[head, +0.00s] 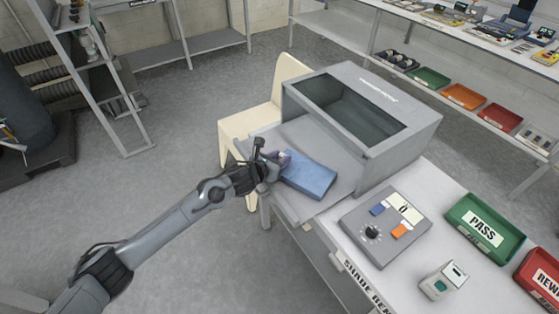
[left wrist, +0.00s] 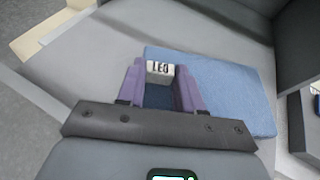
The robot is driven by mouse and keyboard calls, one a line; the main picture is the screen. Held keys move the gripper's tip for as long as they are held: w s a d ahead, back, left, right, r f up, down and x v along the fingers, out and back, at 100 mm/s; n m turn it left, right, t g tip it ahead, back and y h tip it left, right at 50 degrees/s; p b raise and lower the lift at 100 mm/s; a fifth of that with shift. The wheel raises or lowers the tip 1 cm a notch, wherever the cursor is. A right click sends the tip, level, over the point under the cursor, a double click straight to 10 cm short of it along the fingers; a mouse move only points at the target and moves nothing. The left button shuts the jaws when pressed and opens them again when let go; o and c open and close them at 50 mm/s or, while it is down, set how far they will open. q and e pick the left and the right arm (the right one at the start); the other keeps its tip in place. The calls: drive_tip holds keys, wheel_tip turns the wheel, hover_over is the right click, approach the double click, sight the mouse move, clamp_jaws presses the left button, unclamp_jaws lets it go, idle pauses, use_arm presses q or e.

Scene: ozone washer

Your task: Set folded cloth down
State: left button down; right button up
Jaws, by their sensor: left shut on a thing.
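The folded blue cloth (head: 311,176) lies flat over the grey tray (head: 322,207) in front of the machine's opening. My left gripper (head: 283,158) is at the cloth's left end, its fingers shut on that end. In the left wrist view the cloth (left wrist: 225,92) stretches to the right from between the purple fingers of the left gripper (left wrist: 160,88). A white tag with dark letters (left wrist: 160,68) shows between the fingers. Whether the cloth rests fully on the tray cannot be told. My right gripper is not in view.
The grey machine (head: 362,110) with a dark window stands behind the tray. A control box (head: 385,225) with a knob is at right, near a green PASS bin (head: 485,229), a red bin (head: 540,279) and a small white device (head: 443,280). A cream chair (head: 262,115) stands at left.

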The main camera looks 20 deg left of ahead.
use_arm(q)
drive_tip(key=shift+w+f, duration=0.1)
drive_tip(key=shift+f, duration=0.05)
drive_tip(key=shift+f, duration=0.1)
drive_tip(key=c, duration=0.7)
unclamp_jaws()
drive_tip(key=shift+c, duration=0.2)
